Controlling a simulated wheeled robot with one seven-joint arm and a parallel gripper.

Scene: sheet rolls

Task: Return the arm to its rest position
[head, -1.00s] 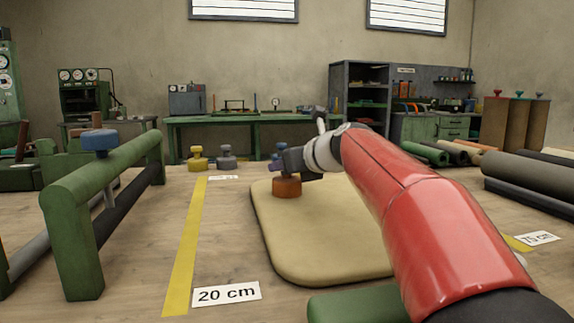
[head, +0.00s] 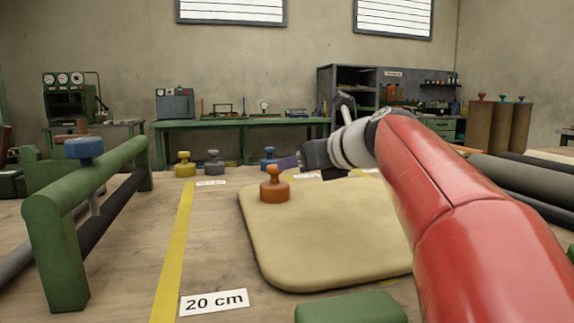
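My gripper (head: 288,163) is in the middle of the head view, at the end of my red arm. Its dark fingers point left, above and just right of an orange-brown knobbed weight (head: 274,187). The weight stands upright on the far left part of a tan mat (head: 325,245), and its knob now shows clear. I cannot tell from this side view whether the fingers are open or shut. A blue knobbed piece (head: 269,156) stands behind, partly hidden by the gripper.
A green rack (head: 60,235) with a blue knob (head: 84,150) stands at left. Yellow (head: 184,162) and grey (head: 213,161) knobbed pieces stand behind the mat. A yellow line (head: 176,245) and a 20 cm label (head: 214,301) mark the table. Dark rolls (head: 520,185) lie at right.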

